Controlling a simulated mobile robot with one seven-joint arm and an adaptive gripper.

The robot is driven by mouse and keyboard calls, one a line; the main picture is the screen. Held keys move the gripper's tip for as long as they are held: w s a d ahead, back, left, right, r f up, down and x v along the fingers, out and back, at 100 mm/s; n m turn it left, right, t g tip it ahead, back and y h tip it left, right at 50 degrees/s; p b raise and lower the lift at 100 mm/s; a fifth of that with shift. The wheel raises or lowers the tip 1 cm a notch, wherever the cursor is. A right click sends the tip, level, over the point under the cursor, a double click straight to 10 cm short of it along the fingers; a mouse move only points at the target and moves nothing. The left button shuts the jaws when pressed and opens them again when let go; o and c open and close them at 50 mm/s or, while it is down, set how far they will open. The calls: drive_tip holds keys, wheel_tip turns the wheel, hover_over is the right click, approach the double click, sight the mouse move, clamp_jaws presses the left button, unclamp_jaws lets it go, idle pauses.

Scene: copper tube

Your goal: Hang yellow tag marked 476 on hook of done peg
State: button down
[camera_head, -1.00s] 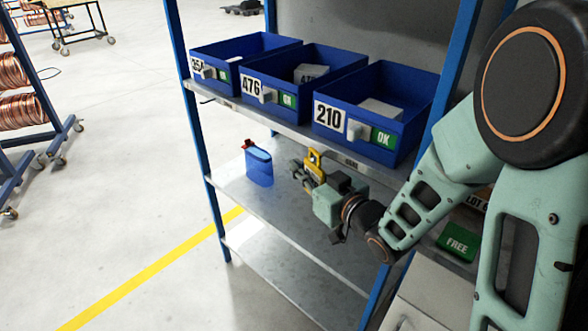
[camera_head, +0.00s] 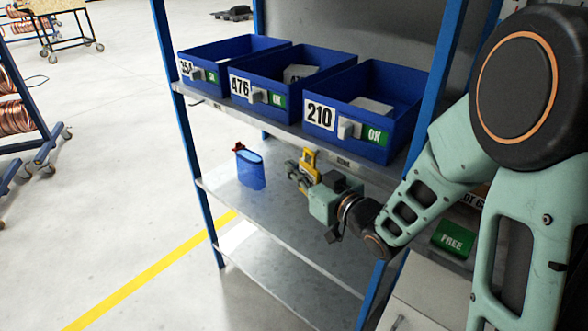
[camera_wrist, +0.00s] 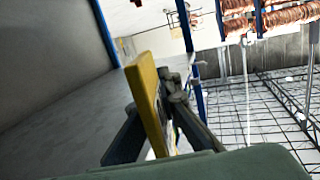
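My gripper (camera_head: 302,176) is shut on a yellow tag (camera_head: 308,160), just in front of the shelf rack and below the edge of the bin shelf. In the wrist view the tag (camera_wrist: 148,100) stands nearly edge-on between the fingers (camera_wrist: 170,110), so its number cannot be read. A small dark label (camera_head: 340,162) is on the shelf edge under the bin marked 210, to the right of the tag; its text is too small to read surely. I cannot make out the done peg or its hook.
Blue bins marked 354 (camera_head: 187,68), 476 (camera_head: 241,86) and 210 (camera_head: 319,116) stand on the upper shelf, with pale clips and green cards. A blue container (camera_head: 250,170) stands on the middle shelf (camera_head: 225,190). A blue post (camera_head: 182,135) bounds the rack at left.

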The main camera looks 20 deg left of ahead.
drive_tip(key=c, duration=2.6)
unclamp_jaws()
drive_tip(key=shift+c, duration=0.2)
drive_tip(key=o, duration=0.6)
drive_tip(key=shift+c, duration=0.2)
drive_tip(key=shift+d, duration=0.1)
